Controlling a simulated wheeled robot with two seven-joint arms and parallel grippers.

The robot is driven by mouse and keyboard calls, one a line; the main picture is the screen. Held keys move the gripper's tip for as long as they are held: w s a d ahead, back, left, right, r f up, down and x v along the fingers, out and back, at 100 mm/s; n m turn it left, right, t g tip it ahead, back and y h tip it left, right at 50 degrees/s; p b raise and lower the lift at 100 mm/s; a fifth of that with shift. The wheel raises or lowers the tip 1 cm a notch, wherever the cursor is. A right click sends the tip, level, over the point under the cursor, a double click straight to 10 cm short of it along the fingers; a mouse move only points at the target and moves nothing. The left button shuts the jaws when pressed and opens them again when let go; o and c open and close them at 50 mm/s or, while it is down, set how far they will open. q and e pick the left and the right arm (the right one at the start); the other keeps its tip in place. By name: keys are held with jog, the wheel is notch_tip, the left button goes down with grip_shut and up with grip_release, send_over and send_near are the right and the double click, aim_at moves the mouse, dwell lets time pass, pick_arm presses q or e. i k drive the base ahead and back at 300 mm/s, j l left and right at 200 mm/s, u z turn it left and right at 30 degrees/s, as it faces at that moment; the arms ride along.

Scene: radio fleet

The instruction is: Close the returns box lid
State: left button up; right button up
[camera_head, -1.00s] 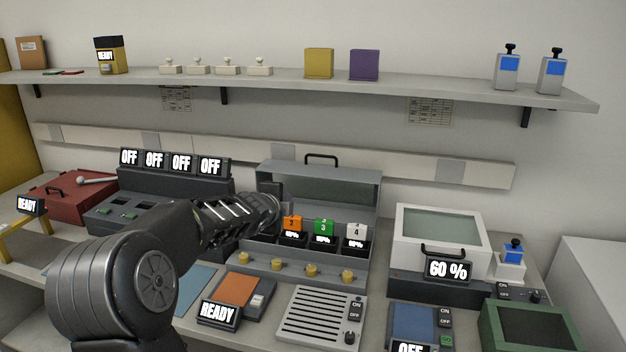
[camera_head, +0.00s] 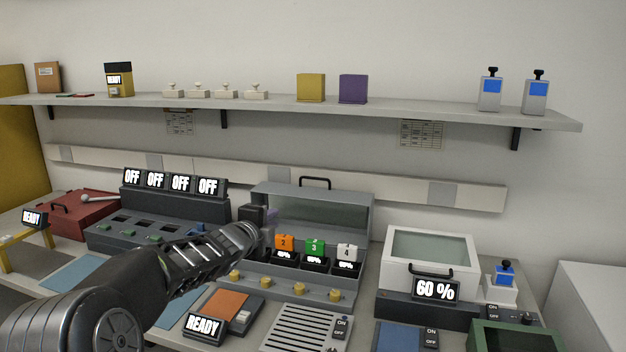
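No box carries a readable returns label, so I cannot tell for sure which one is the returns box. A green box (camera_head: 480,333) at the lower right edge shows a dark green inner area and is cut off by the frame. A red box (camera_head: 88,220) with a black handle sits shut at the far left. My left gripper (camera_head: 262,216) is at the left end of the grey charging unit (camera_head: 255,262), in front of its raised, handled lid. The fingers are dark and partly hidden by my wrist, so their opening is unclear. My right gripper is out of view.
A white glass-topped case (camera_head: 397,281) reads 60 %. A slotted grey panel (camera_head: 290,333) and an orange pad (camera_head: 228,305) lie in front. Numbered orange, green and white items sit in the charging unit. A long shelf (camera_head: 400,113) runs above the bench.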

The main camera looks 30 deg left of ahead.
aim_at(303, 230)
jog(key=i+j, duration=0.2)
jog(key=i, duration=0.2)
jog(key=i+j, duration=0.2)
jog(key=i, duration=0.25)
